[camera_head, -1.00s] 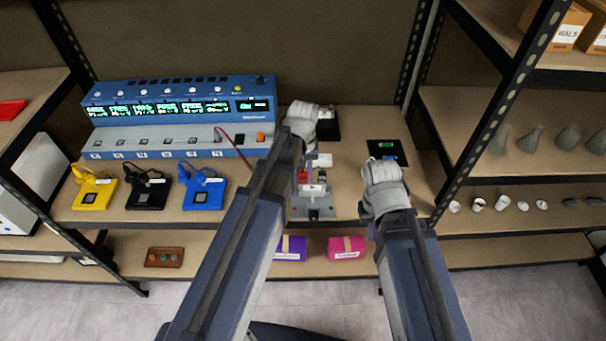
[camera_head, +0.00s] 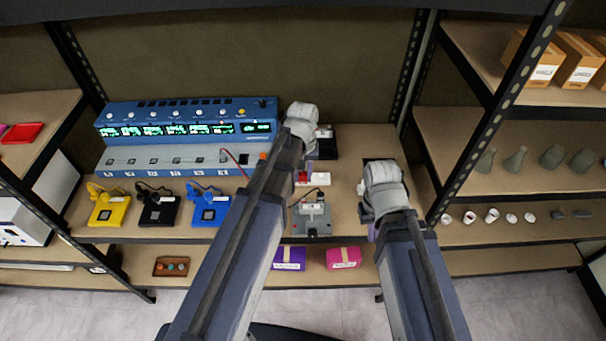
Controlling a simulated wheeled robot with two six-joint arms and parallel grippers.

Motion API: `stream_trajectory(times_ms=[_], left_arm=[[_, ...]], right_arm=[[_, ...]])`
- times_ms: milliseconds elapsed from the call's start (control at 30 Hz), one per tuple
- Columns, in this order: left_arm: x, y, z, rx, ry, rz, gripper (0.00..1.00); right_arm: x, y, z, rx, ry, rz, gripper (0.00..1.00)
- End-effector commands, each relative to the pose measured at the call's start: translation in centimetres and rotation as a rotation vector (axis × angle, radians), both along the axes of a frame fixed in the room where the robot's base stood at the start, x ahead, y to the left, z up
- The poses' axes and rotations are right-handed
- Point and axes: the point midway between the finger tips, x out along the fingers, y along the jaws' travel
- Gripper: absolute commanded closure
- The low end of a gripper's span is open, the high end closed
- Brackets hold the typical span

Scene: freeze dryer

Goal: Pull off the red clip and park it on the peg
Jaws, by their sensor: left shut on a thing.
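The red clip (camera_head: 302,177) is a small red piece in the head view, mostly hidden by my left arm. My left gripper (camera_head: 307,169) is shut on it and holds it behind the grey fixture, in front of the white block. The grey fixture (camera_head: 313,216) stands at the shelf's front edge, with a thin dark lead curving over its top. My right gripper (camera_head: 371,233) points down right of the fixture, with no object visible in it. Its jaw opening cannot be made out. I cannot pick out the peg.
A white block (camera_head: 319,180) and a black device (camera_head: 324,146) stand behind the clip. The blue multi-channel unit (camera_head: 190,140) is at left, with a red lead (camera_head: 234,157) running behind my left arm. Yellow, black and blue (camera_head: 211,211) stands line the front left.

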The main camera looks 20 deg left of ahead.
Motion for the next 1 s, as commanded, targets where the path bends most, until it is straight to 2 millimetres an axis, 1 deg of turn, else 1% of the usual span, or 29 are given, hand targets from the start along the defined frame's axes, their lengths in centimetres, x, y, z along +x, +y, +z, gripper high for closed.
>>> stream_trajectory(times_ms=[267, 367, 833, 900, 1000], left_arm=[[0.0, 0.0, -0.3, 0.000, 0.000, 0.000, 1.00], [0.0, 0.0, -1.0, 0.000, 0.000, 0.000, 1.00], [0.0, 0.0, -5.5, 0.000, 0.000, 0.000, 1.00], [0.0, 0.0, -5.9, 0.000, 0.000, 0.000, 1.00], [0.0, 0.0, -5.9, 0.000, 0.000, 0.000, 1.00]], right_arm=[[0.0, 0.0, -0.4, 0.000, 0.000, 0.000, 1.00], [0.0, 0.0, -1.0, 0.000, 0.000, 0.000, 1.00], [0.0, 0.0, -5.5, 0.000, 0.000, 0.000, 1.00], [0.0, 0.0, -5.9, 0.000, 0.000, 0.000, 1.00], [0.0, 0.0, -5.9, 0.000, 0.000, 0.000, 1.00]])
